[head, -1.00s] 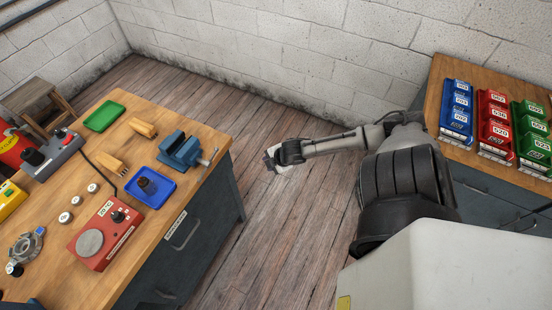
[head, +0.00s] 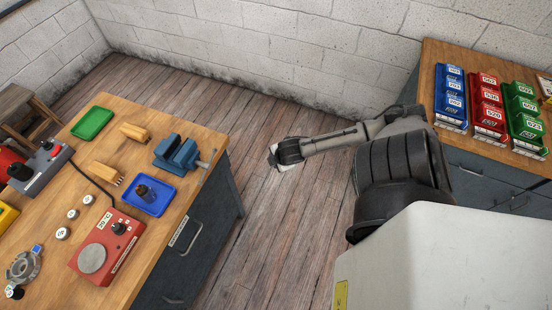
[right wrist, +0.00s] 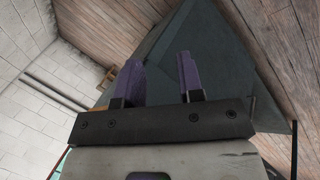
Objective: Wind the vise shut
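The blue vise (head: 178,153) sits at the right edge of the wooden workbench in the head view. Its screw and handle (head: 208,159) stick out past the bench edge toward the right. My right gripper (head: 273,157) is over the open floor, to the right of the vise and well apart from it. In the right wrist view its two purple-grey fingers (right wrist: 162,80) are apart with nothing between them, and the dark side of a cabinet shows beyond. My left gripper is not in the head view.
The workbench (head: 150,240) also holds a blue tray (head: 165,206) with a dark item, a green tray (head: 92,123), wooden-handled tools (head: 135,132), and a red device (head: 108,245). A second bench with blue, red (head: 487,100) and green bins stands right. Bare floor (head: 262,225) lies between.

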